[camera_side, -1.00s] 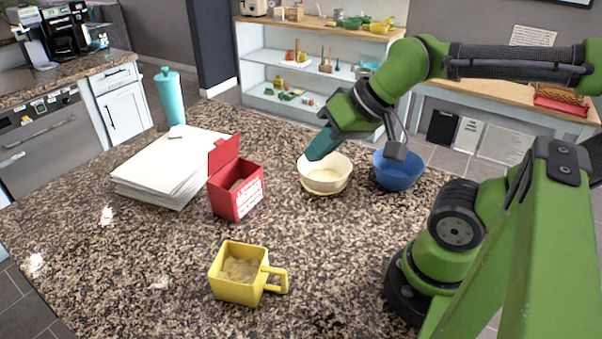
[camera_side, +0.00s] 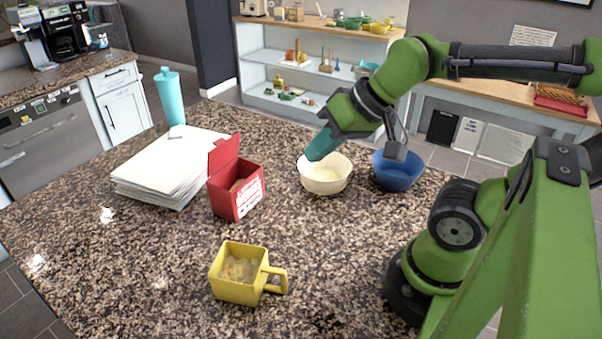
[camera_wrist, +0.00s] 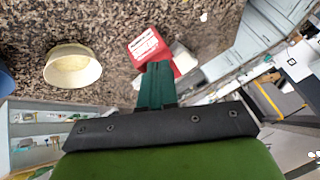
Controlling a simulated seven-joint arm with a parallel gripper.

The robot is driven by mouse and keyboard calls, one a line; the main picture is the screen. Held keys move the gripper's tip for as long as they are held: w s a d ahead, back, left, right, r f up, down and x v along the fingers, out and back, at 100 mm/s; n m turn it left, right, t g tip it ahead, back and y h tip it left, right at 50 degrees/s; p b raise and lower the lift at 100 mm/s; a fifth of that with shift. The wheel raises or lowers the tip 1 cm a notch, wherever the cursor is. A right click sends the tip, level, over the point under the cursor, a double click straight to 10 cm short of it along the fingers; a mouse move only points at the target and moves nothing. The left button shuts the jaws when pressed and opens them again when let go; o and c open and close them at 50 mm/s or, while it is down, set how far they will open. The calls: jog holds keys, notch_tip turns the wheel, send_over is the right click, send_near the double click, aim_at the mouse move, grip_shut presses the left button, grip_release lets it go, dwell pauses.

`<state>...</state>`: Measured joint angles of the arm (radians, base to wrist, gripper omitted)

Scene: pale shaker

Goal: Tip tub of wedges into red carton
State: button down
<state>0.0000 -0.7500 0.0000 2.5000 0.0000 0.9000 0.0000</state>
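The red carton (camera_side: 236,200) stands upright with its lid flap up and something tan inside; it also shows in the wrist view (camera_wrist: 147,44). A cream bowl (camera_side: 325,180) stands upright to its right and shows in the wrist view (camera_wrist: 73,70); its inside looks pale, and I cannot make out any wedges. A yellow square mug (camera_side: 237,290) at the front holds lumpy tan pieces. I cannot tell which is the tub. My gripper (camera_side: 315,153), with teal fingers, points down above the cream bowl's far side in the side view. Its fingers (camera_wrist: 157,70) look closed together, apart from the bowl.
A blue bowl (camera_side: 398,172) stands right of the cream bowl, near my arm. A stack of paper (camera_side: 165,172) lies left of the carton, with a teal bottle (camera_side: 170,97) behind. The speckled counter (camera_side: 150,245) is clear around the mug.

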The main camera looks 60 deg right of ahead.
jog(key=c, duration=1.8)
grip_release()
jog(key=o, duration=1.5)
jog(key=shift+a, duration=0.1)
jog(key=m+g+h, duration=0.1)
jog(key=m+g, duration=0.4)
jog(key=g, duration=0.2)
send_over(273, 269)
notch_tip(273, 269, down, 6)
jog(key=f+m, duration=0.1)
jog(key=f, duration=0.2)
jog(key=f+m, duration=0.2)
jog(key=f, duration=0.2)
jog(key=f+m+h, duration=0.1)
jog(key=f+m, duration=0.1)
jog(key=f, duration=0.2)
jog(key=shift+w+f, duration=0.2)
jog(key=shift+s+f, duration=0.2)
jog(key=shift+f, duration=2.5)
